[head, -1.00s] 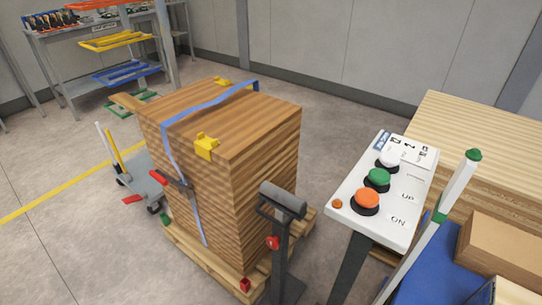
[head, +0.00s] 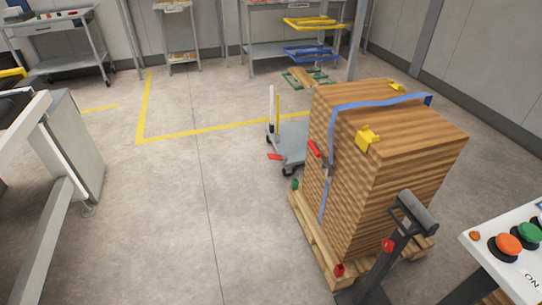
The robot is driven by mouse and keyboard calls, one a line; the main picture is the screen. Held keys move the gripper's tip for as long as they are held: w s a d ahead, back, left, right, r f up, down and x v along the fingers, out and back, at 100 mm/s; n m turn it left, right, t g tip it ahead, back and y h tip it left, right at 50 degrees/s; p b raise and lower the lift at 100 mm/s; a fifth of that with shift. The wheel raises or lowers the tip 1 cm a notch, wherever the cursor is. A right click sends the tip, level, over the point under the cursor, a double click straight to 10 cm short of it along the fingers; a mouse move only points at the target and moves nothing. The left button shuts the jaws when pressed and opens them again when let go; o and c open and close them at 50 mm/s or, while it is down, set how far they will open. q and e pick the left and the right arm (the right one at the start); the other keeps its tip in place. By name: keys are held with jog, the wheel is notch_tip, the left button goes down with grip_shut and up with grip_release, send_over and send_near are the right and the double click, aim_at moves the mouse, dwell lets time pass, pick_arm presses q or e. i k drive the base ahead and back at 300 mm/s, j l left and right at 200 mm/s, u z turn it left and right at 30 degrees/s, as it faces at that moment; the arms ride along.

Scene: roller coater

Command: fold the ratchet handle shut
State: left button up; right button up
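The ratchet (head: 328,164) sits on the blue strap (head: 334,130), on the left face of a tall stack of wooden boards (head: 385,175). Its handle, with a red grip (head: 314,149), points up and to the left from the ratchet body. It appears to stand out from the stack, though it is small in this view. The strap runs over the top of the stack and down its left face. Neither of my grippers is in view.
The stack stands on a wooden pallet (head: 318,252). A grey cart (head: 291,143) stands behind it to the left. A grey post with a roller (head: 418,213) stands in front, and a button panel (head: 505,250) at right. The floor (head: 190,215) left of the pallet is clear.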

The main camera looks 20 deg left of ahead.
aim_at(315, 148)
jog(key=k+u, duration=0.2)
jog(key=i+j, duration=0.3)
jog(key=i+j+z, duration=0.15)
jog(key=i+j, duration=0.2)
jog(key=j, duration=0.15)
jog(key=i+j, duration=0.3)
jog(key=j, duration=0.15)
jog(key=i+j+z, duration=0.1)
jog(key=i+j, duration=0.2)
jog(key=j, duration=0.15)
